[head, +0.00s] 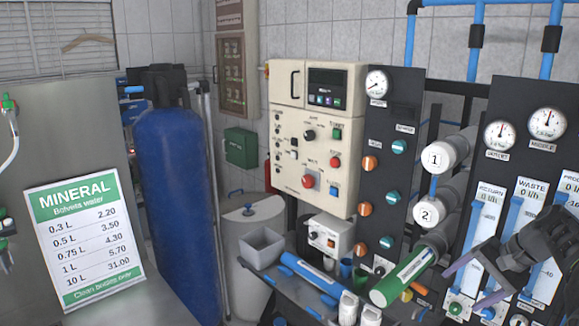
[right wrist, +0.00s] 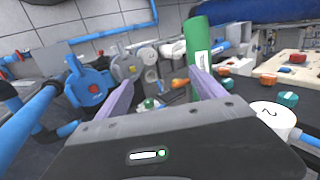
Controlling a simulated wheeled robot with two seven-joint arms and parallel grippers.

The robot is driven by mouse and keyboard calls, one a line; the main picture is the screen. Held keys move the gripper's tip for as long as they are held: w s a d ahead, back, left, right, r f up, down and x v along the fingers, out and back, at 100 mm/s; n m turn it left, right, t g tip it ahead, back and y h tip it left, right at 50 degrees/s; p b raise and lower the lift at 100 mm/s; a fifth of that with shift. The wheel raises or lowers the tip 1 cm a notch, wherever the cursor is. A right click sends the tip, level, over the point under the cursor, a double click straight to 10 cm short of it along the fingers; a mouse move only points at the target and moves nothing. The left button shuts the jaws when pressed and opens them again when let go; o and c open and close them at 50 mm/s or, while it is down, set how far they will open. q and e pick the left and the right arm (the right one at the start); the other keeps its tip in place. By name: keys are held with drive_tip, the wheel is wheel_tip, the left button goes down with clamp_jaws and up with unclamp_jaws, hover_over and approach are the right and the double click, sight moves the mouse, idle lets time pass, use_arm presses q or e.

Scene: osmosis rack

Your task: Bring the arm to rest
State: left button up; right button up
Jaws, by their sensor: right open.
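My right gripper (head: 462,288) comes in from the right in the head view, in front of the lower gauge panel. Its two purple fingers are spread apart. In the right wrist view the right gripper (right wrist: 163,80) is open, with nothing held between the fingers. A green cylinder with a white label (head: 412,268) lies tilted to the left of the gripper in the head view. It also shows in the right wrist view (right wrist: 197,42), behind the right finger, apart from the grip. My left gripper is not in view.
White cylinders marked 1 (head: 437,157) and 2 (head: 426,213) stick out of the rack. The flow-meter panel (head: 490,171) stands close behind the gripper. Blue valves (right wrist: 88,87) and pipes are near it at left in the wrist view. A grey bin (head: 262,247) stands on the bench.

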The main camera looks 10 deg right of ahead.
drive_tip(key=s+a+f+n+g+b, duration=0.1)
drive_tip(key=a+f, duration=0.5)
drive_tip(key=f, duration=0.5)
drive_tip(key=s+a+f+n+g+b, duration=0.1)
drive_tip(key=a+f, duration=0.5)
drive_tip(key=f, duration=0.4)
drive_tip(key=s+a+f+n+g, duration=0.1)
drive_tip(key=a+f, duration=0.5)
drive_tip(key=f, duration=0.5)
drive_tip(key=s+a+f+n+g+b, duration=0.1)
drive_tip(key=s+a+f+n+b, duration=0.15)
drive_tip(key=s+a+f, duration=0.95)
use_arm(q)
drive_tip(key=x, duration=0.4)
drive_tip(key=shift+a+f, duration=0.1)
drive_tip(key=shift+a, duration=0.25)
use_arm(e)
drive_tip(key=s+a+f+n, duration=0.1)
drive_tip(key=s+a+n, duration=0.2)
drive_tip(key=s+a, duration=0.8)
drive_tip(key=shift+s+a+f+g, duration=0.2)
drive_tip(key=shift+s+f+g, duration=0.15)
drive_tip(key=shift+s, duration=0.8)
